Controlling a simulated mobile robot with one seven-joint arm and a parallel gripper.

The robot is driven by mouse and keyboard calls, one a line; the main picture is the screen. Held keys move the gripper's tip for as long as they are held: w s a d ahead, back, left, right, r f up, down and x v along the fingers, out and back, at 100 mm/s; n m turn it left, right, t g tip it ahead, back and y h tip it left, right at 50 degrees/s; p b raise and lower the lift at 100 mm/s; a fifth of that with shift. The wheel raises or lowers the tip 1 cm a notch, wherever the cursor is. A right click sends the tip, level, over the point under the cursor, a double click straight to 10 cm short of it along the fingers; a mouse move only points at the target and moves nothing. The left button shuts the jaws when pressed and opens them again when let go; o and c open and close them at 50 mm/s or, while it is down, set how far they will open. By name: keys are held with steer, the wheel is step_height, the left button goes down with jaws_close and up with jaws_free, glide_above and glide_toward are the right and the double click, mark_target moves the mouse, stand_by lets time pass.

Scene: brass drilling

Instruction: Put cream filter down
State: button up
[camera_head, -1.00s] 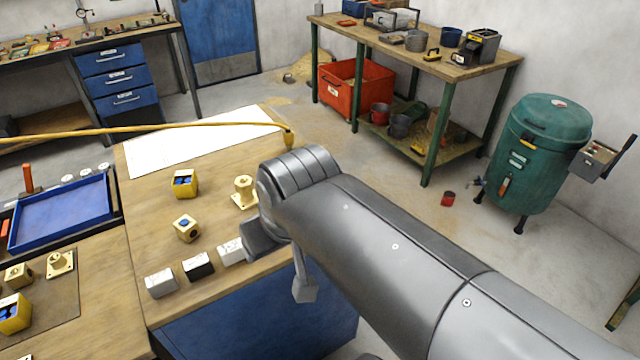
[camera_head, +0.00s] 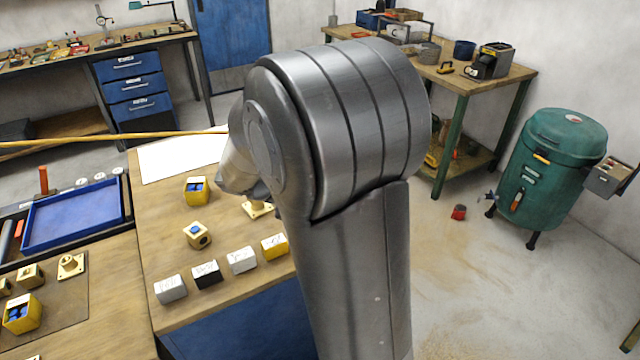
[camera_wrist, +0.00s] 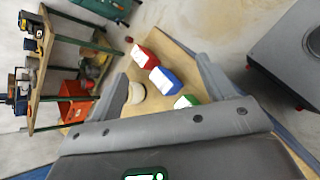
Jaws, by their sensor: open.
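A round cream piece (camera_wrist: 137,92), which looks like the cream filter, stands on the wooden bench top in the wrist view. It is close to the left finger, and I cannot tell whether they touch. My gripper (camera_wrist: 162,68) is open, with its two fingers spread wide over the bench and nothing clasped between them. In the head view my arm hides the gripper fingers and the cream piece.
Red (camera_wrist: 144,57), blue (camera_wrist: 165,80) and green (camera_wrist: 186,102) blocks stand in a row beside the cream piece. The head view shows grey (camera_head: 170,289), black (camera_head: 206,275), white (camera_head: 242,260) and yellow (camera_head: 274,247) blocks along the bench's front edge.

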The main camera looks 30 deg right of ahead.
steer(key=w+d+f+n+t+h, duration=0.1)
steer(key=w+f+n+h, duration=0.1)
steer(key=w+f+n, duration=0.1)
steer(key=w+f+n+t+h, duration=0.1)
steer(key=w+f+n+h, duration=0.2)
steer(key=w, duration=0.3)
steer(key=w+d+f+n+h, duration=0.1)
steer(key=w+f+n+h, duration=0.1)
steer(key=w+f+n, duration=0.1)
steer(key=shift+w+d+t+h, duration=0.3)
steer(key=shift+w+d+t, duration=0.1)
steer(key=shift+w, duration=0.35)
steer(key=shift+d+f, duration=0.1)
steer(key=shift+d, duration=0.1)
steer(key=d, duration=0.4)
steer(key=shift+w+d, duration=0.1)
steer(key=shift+d, duration=0.3)
steer(key=shift+d+r, duration=0.2)
steer(key=shift+d, duration=1.2)
steer(key=shift+d+r, duration=0.2)
steer(key=shift+d, duration=1.15)
steer(key=shift+c, duration=0.3)
